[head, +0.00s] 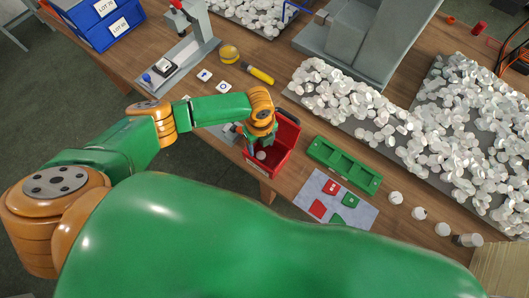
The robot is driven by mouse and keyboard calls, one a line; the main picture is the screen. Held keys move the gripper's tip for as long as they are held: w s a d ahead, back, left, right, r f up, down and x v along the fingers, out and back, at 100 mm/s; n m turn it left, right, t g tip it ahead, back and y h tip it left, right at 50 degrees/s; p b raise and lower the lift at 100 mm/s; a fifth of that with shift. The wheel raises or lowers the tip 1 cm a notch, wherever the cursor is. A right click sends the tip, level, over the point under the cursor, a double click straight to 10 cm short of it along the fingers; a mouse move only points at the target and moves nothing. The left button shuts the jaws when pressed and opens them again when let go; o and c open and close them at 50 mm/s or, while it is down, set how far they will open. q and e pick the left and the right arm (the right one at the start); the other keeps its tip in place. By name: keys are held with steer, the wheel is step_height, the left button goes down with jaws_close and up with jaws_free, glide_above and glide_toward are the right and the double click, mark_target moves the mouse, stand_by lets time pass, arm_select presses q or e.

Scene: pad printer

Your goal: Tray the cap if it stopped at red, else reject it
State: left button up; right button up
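My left gripper (264,142) points down into the red bin (281,154), near its left side. The gripper's fingers are too small and covered to tell whether they are open or shut. A white cap (261,155) shows inside the bin just below the gripper; I cannot tell whether it touches the fingers. The green tray (345,165), with several compartments, lies to the right of the bin and looks empty. A grey sheet (360,216) with red and green patches lies in front of the tray. The pad printer (187,50) stands at the upper left. My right gripper is out of view.
Heaps of white caps (340,95) cover grey mats at the back and right. Single caps (395,198) stand in a row at the right front. A yellow marker (261,75) and yellow jar (229,53) lie behind my arm. Blue LOT boxes (100,20) stand at upper left.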

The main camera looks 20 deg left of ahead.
arm_select(q)
steer(key=shift+w+r, duration=0.1)
steer(key=shift+r, duration=0.15)
step_height(320, 180, up, 7)
steer(key=shift+f, duration=0.2)
stand_by(0.3)
